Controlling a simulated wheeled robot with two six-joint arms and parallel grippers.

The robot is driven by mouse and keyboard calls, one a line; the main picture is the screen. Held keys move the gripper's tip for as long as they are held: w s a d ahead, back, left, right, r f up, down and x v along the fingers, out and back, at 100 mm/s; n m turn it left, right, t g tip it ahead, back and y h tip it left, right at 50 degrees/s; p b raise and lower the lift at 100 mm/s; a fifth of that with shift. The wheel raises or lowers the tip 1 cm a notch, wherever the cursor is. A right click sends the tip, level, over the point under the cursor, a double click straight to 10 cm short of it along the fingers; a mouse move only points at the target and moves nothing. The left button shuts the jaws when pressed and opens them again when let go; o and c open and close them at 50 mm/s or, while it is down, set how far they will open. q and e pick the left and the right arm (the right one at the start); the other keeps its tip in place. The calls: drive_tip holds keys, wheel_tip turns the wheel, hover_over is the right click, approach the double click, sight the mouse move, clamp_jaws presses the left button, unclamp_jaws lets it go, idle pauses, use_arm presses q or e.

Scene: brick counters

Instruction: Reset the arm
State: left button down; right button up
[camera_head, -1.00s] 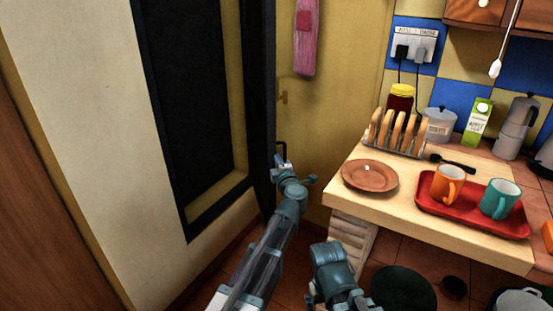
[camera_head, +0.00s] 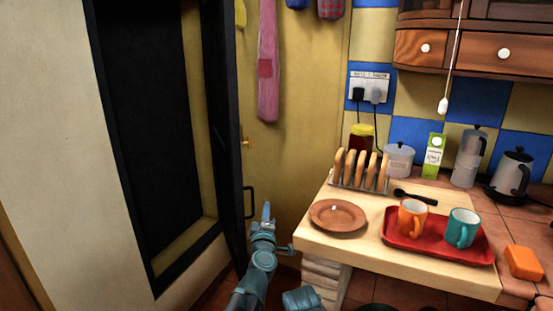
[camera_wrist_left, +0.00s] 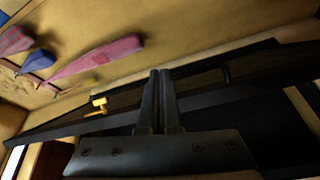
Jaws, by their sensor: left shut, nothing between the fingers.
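My left arm comes up from the bottom of the head view, with its left gripper (camera_head: 266,212) pointing up in front of the yellow wall, left of the counter. The gripper is shut and empty; in the left wrist view its two fingers (camera_wrist_left: 161,100) lie side by side. The dark door (camera_head: 222,130) stands open to the left of the gripper, with its black handle (camera_head: 250,203) close beside the fingertips in the picture. A blue-grey arm part of mine shows at the bottom edge.
The wooden counter (camera_head: 375,262) stands on the right. It holds a brown plate (camera_head: 338,216), a toast rack (camera_head: 360,170) and a red tray (camera_head: 440,247) with an orange mug (camera_head: 412,217) and a teal mug (camera_head: 462,228). A pink cloth (camera_head: 268,60) hangs on the wall.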

use_arm(q)
drive_tip(key=s+d+f+m+g+h, duration=0.1)
drive_tip(key=s+f+m+g+h, duration=0.25)
drive_tip(key=f+m, duration=0.3)
drive_tip(key=s+d+f+m+g+h, duration=0.2)
drive_tip(key=s+f+m+g+h, duration=0.1)
drive_tip(key=s+f+m+g, duration=0.3)
drive_tip(key=s+a+f+m+g+y, duration=0.1)
drive_tip(key=s+a+f+g+y, duration=0.25)
drive_tip(key=s+a+f, duration=0.35)
drive_tip(key=s+a+f+m+g+y, duration=0.2)
drive_tip(key=s+a+f+g, duration=0.25)
drive_tip(key=s+a, duration=0.35)
drive_tip(key=s+d+m+g+y, duration=0.2)
drive_tip(key=s+d+m, duration=0.1)
drive_tip(key=s+d, duration=0.65)
wheel_tip(320, 180, up, 30)
drive_tip(key=w+d+p, duration=0.1)
drive_tip(key=d+p, duration=0.1)
drive_tip(key=p, duration=2.7)
drive_tip(key=shift+w+r+p, duration=0.2)
drive_tip(key=shift+w+p, duration=0.2)
drive_tip(key=shift+t, duration=0.25)
